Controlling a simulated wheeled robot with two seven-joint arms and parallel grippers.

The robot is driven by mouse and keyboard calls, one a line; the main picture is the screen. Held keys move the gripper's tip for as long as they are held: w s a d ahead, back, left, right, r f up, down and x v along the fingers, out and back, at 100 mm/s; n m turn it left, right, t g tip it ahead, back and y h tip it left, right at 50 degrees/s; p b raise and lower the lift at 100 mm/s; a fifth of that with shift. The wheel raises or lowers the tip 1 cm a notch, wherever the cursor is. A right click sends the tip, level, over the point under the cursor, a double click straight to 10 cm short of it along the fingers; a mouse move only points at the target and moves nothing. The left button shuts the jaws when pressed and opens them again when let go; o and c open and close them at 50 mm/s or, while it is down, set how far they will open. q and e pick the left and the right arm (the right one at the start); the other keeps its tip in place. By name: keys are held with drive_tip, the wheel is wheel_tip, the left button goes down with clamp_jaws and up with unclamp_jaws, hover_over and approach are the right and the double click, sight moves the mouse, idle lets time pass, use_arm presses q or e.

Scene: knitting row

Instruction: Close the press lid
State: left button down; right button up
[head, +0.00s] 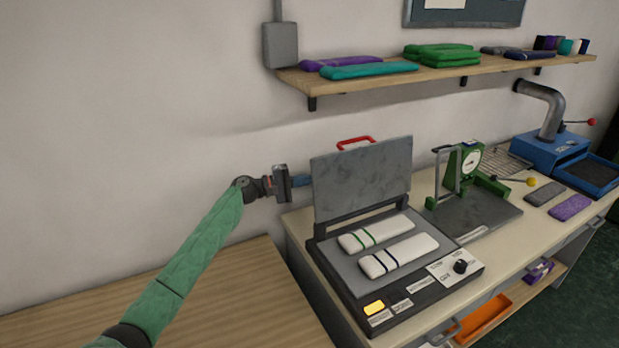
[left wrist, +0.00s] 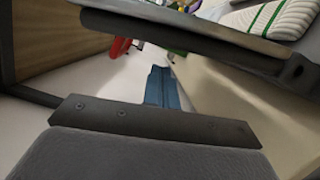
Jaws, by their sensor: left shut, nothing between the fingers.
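The press (head: 335,282) stands on the bench with its grey lid (head: 362,182) raised nearly upright at the back. A red handle (head: 356,141) is on the lid's top edge; it also shows in the left wrist view (left wrist: 119,47). Two white knitted pieces, one with green stripes (head: 374,232) and one with dark stripes (head: 398,256), lie on the lower plate. My left gripper (head: 305,181) is shut and empty at the lid's left edge; its blue fingers (left wrist: 164,88) show in the wrist view. I cannot tell whether they touch the lid. My right gripper is out of view.
A green device with a dial (head: 463,160) stands right of the press, and a blue machine with a pipe (head: 551,148) beyond it. A wall shelf (head: 450,75) with folded textiles hangs above. The wooden table (head: 230,300) at left is clear.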

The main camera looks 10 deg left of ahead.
use_arm(q)
drive_tip(key=shift+s+d+r+p, duration=0.15)
drive_tip(key=shift+s+d+p, duration=0.25)
drive_tip(key=shift+s, duration=0.3)
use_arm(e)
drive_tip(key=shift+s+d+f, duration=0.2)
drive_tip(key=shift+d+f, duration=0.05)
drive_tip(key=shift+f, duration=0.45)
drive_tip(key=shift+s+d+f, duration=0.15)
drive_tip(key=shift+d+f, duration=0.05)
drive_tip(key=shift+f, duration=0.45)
use_arm(q)
drive_tip(key=shift+d, duration=0.2)
